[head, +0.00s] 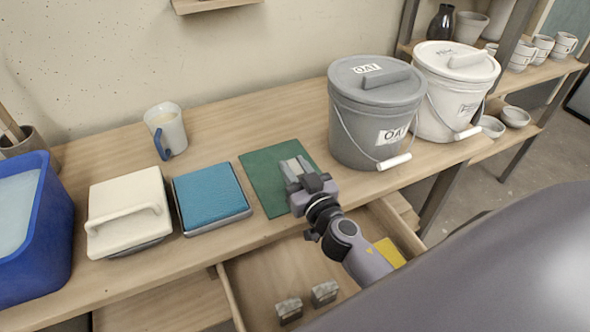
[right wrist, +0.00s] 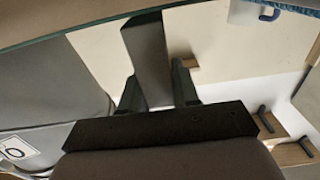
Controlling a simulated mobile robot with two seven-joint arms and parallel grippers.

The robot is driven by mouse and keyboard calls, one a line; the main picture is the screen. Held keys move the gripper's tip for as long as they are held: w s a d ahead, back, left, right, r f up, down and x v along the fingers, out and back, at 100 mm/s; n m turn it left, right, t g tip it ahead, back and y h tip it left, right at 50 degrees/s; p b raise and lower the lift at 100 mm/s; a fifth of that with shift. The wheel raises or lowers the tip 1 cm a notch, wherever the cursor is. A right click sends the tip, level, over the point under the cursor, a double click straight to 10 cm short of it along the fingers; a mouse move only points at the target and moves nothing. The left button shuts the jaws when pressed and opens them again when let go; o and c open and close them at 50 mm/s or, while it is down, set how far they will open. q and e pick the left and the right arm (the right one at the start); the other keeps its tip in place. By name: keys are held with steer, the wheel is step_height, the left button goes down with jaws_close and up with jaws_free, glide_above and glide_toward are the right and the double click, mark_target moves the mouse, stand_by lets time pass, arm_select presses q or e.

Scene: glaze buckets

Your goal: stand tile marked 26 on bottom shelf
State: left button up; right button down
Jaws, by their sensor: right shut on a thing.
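My right gripper (head: 297,172) is over the green mat (head: 261,183) on the bench. It is shut on a flat grey tile (head: 291,165), whose mark I cannot read. In the right wrist view the tile (right wrist: 148,62) shows as a dark slab between the two fingers (right wrist: 158,92). I cannot tell whether it touches the mat. A shelf rack stands at the right, with cups on its upper shelf (head: 548,70) and bowls on a lower shelf (head: 528,130). My left gripper is not in view.
A grey lidded bucket (head: 372,125) and a white lidded bucket (head: 450,100) stand right of the mat. An open drawer (head: 260,280) below holds small blocks.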

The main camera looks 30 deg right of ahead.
mark_target(295, 166)
step_height(295, 166, up, 8)
steer(key=p, duration=0.5)
steer(key=shift+r, duration=0.15)
step_height(295, 166, up, 10)
steer(key=p, duration=0.4)
steer(key=s+a+r+y+p, duration=0.1)
steer(key=s+a+r+p, duration=0.1)
steer(key=s, duration=0.7)
steer(key=shift+a+r+n+p, duration=0.35)
steer(key=shift+a+p, duration=0.4)
steer(key=shift+p, duration=0.4)
